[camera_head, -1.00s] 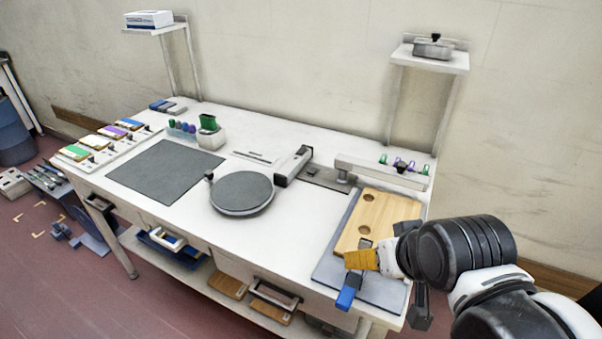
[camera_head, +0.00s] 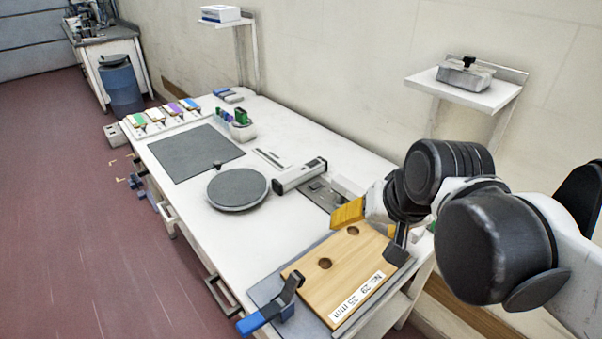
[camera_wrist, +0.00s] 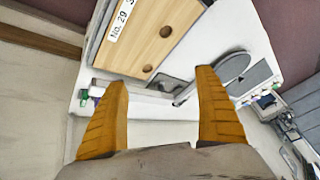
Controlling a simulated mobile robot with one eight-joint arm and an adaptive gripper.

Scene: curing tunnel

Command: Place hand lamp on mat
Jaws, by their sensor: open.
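A white, elongated device with dark ends (camera_head: 300,175), which looks like the hand lamp, lies on the bench right of the round turntable. A flat dark mat (camera_head: 195,152) lies bare toward the far left end of the bench; it also shows in the wrist view (camera_wrist: 262,73). My gripper (camera_head: 347,214) is open above the far edge of the wooden board, to the right of the lamp and apart from it. In the wrist view its two yellow fingers (camera_wrist: 160,80) are spread with nothing held between them. The right finger may hide part of the lamp there.
The wooden board (camera_head: 335,265) lies on a grey pad, with a blue-handled clamp (camera_head: 272,308) at its front edge. The turntable (camera_head: 237,189) stands between lamp and mat. A holder with coloured items (camera_head: 240,130) is behind the mat. A shelf with a metal box (camera_head: 465,75) stands behind.

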